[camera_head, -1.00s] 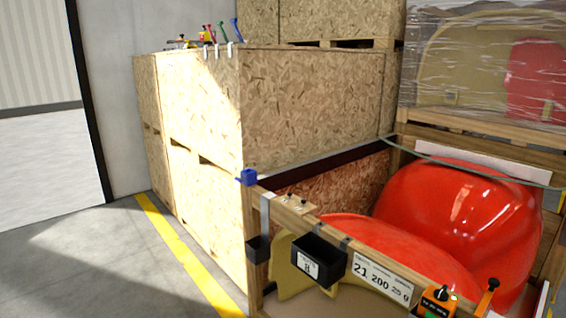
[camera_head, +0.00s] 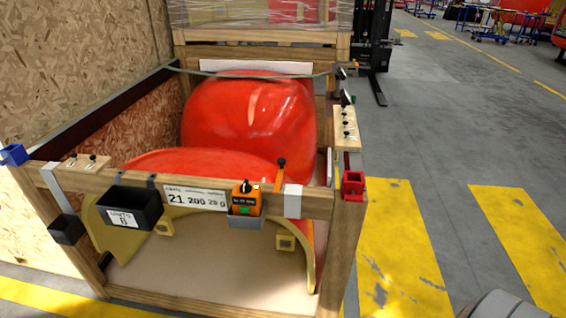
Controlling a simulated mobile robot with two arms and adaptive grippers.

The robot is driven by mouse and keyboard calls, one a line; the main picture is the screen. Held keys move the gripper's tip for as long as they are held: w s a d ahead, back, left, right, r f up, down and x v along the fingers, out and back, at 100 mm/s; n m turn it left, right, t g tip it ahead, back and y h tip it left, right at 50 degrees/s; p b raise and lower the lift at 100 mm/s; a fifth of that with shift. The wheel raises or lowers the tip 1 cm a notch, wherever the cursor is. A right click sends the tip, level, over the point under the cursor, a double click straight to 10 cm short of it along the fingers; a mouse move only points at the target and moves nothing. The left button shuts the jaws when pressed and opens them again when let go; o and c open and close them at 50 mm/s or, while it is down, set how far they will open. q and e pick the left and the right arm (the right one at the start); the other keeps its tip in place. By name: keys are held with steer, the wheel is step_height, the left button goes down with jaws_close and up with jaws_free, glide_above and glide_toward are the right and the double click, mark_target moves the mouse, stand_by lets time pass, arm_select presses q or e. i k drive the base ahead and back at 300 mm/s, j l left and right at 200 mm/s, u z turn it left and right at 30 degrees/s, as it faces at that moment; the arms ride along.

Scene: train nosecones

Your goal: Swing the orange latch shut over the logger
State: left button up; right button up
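The logger (camera_head: 246,199) is a small orange box with a black knob on top and a green patch on its front. It sits in a grey holder (camera_head: 245,222) on the front rail of the wooden crate. The orange latch (camera_head: 279,178) is a thin arm with a black knob at its top end. It stands up, tilted slightly, just right of the logger and apart from it, not across it. Neither of my grippers is in view.
The crate's front rail (camera_head: 320,204) also carries a black bin (camera_head: 130,209), a number label (camera_head: 196,197) and a red bracket (camera_head: 352,185). Red nosecones (camera_head: 250,120) fill the crate. Floor with yellow stripes (camera_head: 400,245) is clear on the right.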

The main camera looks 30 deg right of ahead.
mark_target(281, 162)
steer(key=z, duration=1)
